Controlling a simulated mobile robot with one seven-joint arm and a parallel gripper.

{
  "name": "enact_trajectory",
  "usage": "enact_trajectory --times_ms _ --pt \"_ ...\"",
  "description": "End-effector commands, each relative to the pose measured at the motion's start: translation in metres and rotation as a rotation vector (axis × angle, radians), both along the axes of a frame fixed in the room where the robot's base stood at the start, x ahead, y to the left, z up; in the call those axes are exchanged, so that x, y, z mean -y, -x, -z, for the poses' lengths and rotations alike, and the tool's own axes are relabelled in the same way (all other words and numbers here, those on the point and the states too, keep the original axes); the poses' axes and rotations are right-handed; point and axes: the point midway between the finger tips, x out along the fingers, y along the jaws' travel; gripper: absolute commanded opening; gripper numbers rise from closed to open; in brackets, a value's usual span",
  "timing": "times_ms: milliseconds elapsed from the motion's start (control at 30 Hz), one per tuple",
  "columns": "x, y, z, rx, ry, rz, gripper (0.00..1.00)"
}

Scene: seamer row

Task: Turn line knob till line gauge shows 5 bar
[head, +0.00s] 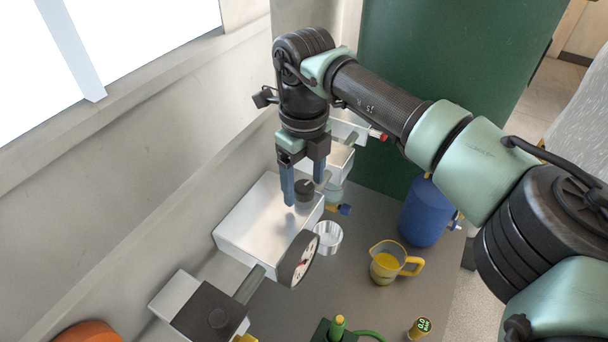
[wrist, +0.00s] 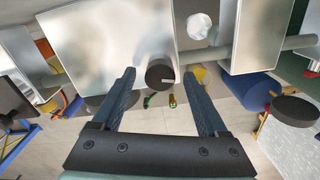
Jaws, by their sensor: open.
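A black round knob (head: 304,188) with a pale mark sits on a silver metal box (head: 262,222). My gripper (head: 305,192) is open, pointing down at the knob, one blue finger on each side in the picture. In the wrist view, the knob (wrist: 160,74) shows between the two fingertips (wrist: 163,72), with a gap on both sides; how deep the fingers reach is hard to tell.
A yellow-filled jug (head: 385,266), a blue tank (head: 426,212) and a small metal cup (head: 328,237) stand to the right. A dark-topped box (head: 209,310) is at the near left. A wall runs along the left. Another metal box (head: 340,160) lies behind my gripper.

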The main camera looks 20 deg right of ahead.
Motion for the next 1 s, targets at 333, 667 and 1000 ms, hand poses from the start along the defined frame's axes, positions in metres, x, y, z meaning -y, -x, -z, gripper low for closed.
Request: enact_trajectory --times_ms 333,667,1000 --pt "0.0000 -0.0001 0.0017 0.000 0.000 0.000 0.64" --pt "-0.0002 0.0000 0.0013 0.000 -0.001 0.000 0.04" --pt "-0.0002 -0.0001 0.0014 0.000 0.000 0.029 0.00"
